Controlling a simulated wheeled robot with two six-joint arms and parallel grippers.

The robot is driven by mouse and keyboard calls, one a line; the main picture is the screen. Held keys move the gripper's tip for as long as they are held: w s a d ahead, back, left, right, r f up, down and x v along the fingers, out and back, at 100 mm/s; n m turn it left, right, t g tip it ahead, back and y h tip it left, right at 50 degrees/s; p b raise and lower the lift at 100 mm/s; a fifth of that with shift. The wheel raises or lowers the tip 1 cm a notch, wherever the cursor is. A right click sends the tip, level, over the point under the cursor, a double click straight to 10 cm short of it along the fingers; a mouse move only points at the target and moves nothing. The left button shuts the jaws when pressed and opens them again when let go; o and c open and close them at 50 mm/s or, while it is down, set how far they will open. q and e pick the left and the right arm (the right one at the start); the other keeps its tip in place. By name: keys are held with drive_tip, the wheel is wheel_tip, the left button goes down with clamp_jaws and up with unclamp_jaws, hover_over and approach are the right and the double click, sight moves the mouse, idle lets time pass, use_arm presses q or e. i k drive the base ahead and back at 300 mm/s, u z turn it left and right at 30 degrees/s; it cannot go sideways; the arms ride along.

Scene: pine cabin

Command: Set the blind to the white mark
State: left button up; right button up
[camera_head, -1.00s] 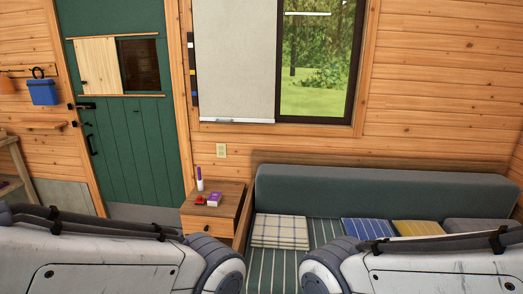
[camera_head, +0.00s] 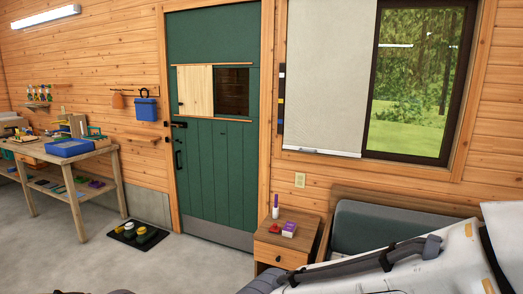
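The pale grey blind (camera_head: 329,75) hangs over the left part of the window, with its light bottom bar (camera_head: 322,152) near the sill. The right part of the window is uncovered and shows trees and grass. A narrow dark strip (camera_head: 281,110) with small coloured marks runs down the wall left of the blind. Its white mark (camera_head: 282,73) is near the top, well above the bottom bar, with yellow and blue marks lower. Neither gripper is in view; only parts of my arms show along the bottom edge.
A wooden nightstand (camera_head: 281,243) with small items stands below the window, beside a grey-green sofa (camera_head: 375,228). The green door (camera_head: 205,160) is left of it. A workbench (camera_head: 85,158) and a dark mat (camera_head: 117,232) with shoes are further left. Grey floor is open before the door.

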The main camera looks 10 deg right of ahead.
sight(301, 149)
drive_tip(key=u, duration=0.1)
drive_tip(key=i, duration=1.9)
drive_tip(key=z, duration=1.3)
drive_tip(key=k, duration=0.65)
drive_tip(key=u, duration=0.7)
drive_tip(key=i, duration=0.65)
drive_tip(key=u, duration=0.6)
drive_tip(key=i, duration=1.45)
drive_tip(key=z, duration=0.8)
